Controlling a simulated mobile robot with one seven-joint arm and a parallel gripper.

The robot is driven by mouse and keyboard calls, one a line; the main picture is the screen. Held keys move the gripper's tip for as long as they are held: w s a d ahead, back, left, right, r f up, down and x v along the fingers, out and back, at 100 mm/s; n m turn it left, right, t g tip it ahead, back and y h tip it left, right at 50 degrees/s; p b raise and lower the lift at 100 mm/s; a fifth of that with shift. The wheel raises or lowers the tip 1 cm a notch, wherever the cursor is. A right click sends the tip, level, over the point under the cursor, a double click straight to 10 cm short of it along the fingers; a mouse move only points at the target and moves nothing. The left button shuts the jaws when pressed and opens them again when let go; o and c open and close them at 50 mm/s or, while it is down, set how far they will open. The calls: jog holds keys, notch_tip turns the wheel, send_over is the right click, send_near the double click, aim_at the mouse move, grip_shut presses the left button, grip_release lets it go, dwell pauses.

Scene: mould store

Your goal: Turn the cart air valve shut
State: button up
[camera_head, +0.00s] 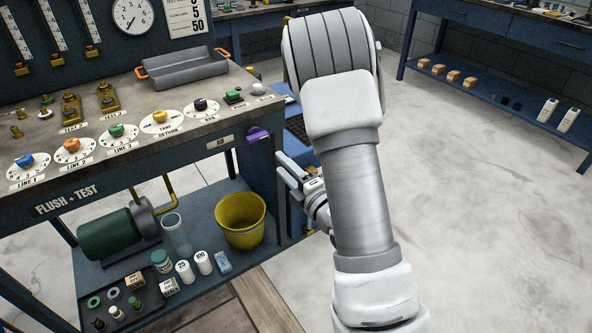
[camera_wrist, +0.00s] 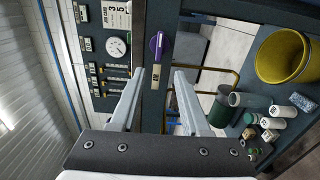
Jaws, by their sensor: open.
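A purple handle (camera_head: 257,135) sticks out at the right end of the flush and test bench (camera_head: 150,170). It is the likely cart air valve, but I cannot read its label. In the wrist view the purple handle (camera_wrist: 159,46) lies lengthwise up the picture, just beyond the fingertips and roughly between them, with a small pale label (camera_wrist: 155,92) below it. My gripper (camera_wrist: 159,72) is open and empty, its two fingers apart and not visibly touching the handle. In the head view my gripper (camera_head: 290,172) is partly hidden by my arm, right of and below the handle.
Several coloured knobs on dials, such as the yellow one (camera_head: 160,117), line the bench top beside a grey tray (camera_head: 182,68). A yellow bucket (camera_head: 240,217) and small containers stand on the lower shelf. The floor (camera_head: 480,190) to the right is clear.

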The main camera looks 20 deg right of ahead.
jog(key=shift+p+v, duration=2.4)
jog(key=shift+p, duration=0.7)
